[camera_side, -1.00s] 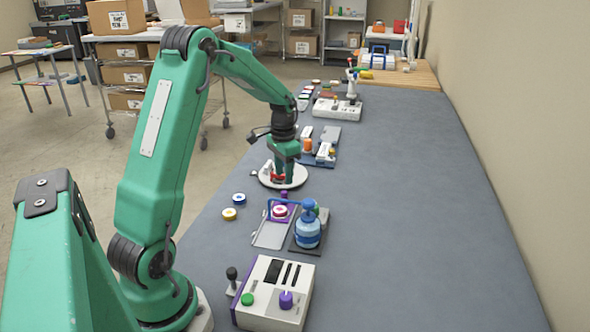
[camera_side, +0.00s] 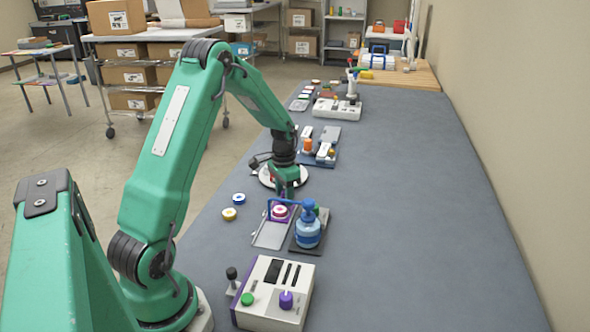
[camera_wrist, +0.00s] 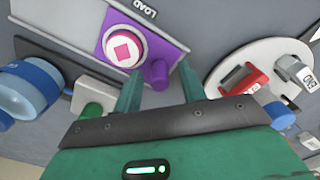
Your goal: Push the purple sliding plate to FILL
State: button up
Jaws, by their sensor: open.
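The purple sliding plate (camera_wrist: 156,47) lies on a grey track (camera_wrist: 75,18), with a white and red round piece (camera_wrist: 123,45) on it. An upright purple peg (camera_wrist: 158,75) stands at the plate's near edge in the wrist view. The word LOAD (camera_wrist: 145,8) is printed beside the plate; I cannot see FILL. My gripper (camera_wrist: 160,88) is open and low, its two fingers on either side of the peg; I cannot tell whether they touch it. In the side view my gripper (camera_side: 287,191) is at the far end of the plate (camera_side: 291,215).
A white round dish (camera_wrist: 250,60) with red and grey parts lies just behind my gripper. A white control box (camera_side: 272,292) is at the front. The bench's right side is clear.

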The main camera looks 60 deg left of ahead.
aim_at(280, 209)
grip_shut()
jog(key=shift+d, duration=0.1)
jog(key=shift+s+d, duration=1.6)
jog(key=shift+s, duration=0.05)
grip_release()
